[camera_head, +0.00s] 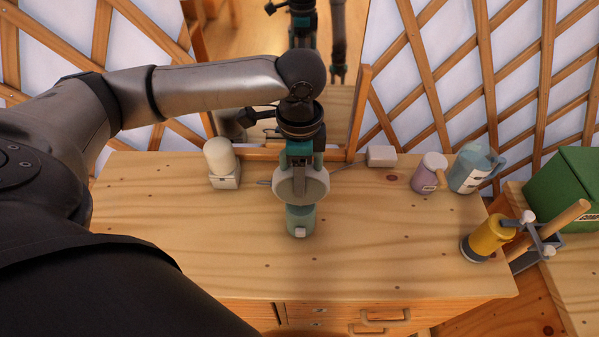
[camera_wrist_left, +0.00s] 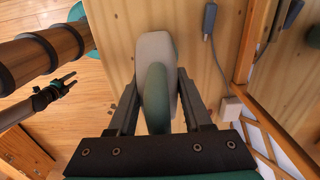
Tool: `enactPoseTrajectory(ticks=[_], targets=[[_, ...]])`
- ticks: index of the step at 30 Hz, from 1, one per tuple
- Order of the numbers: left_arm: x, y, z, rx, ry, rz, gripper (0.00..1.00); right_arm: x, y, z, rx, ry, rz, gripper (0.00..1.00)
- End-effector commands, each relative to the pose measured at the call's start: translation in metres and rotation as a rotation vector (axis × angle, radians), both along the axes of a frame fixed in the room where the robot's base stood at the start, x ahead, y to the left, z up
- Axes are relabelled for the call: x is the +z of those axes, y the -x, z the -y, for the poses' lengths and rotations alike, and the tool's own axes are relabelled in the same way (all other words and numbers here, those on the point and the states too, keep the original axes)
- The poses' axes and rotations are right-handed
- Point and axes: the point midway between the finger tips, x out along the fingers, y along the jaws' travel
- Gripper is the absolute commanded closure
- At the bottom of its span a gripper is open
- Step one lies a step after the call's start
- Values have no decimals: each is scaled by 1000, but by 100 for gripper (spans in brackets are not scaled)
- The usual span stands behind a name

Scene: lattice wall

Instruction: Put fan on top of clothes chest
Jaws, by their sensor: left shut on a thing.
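The fan (camera_head: 302,185) has a pale round head and a green base with a small light block on its front. My left gripper (camera_head: 300,160) comes down from above and is shut on the fan's head. In the left wrist view the fan (camera_wrist_left: 155,75) sits between the two fingers. The clothes chest (camera_head: 400,250) is the wide wooden chest with drawers, and the fan is over the middle of its top. I cannot tell whether the fan's base touches the top.
A yellow cylinder (camera_head: 488,237) stands at the right edge. A mirror is behind. The front right top is clear.

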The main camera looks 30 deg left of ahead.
Motion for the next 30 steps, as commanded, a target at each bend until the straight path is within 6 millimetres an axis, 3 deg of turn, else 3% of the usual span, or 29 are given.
enactPoseTrajectory(ticks=[24, 25, 30], targets=[[-12, 0, 0, 1, 0, 0, 100, 1, 0, 0, 0, 0, 0, 50], [-12, 0, 0, 0, 0, 0, 47, 1, 0, 0, 0, 0, 0, 50], [-12, 0, 0, 0, 0, 0, 28, 1, 0, 0, 0, 0, -1, 50]])
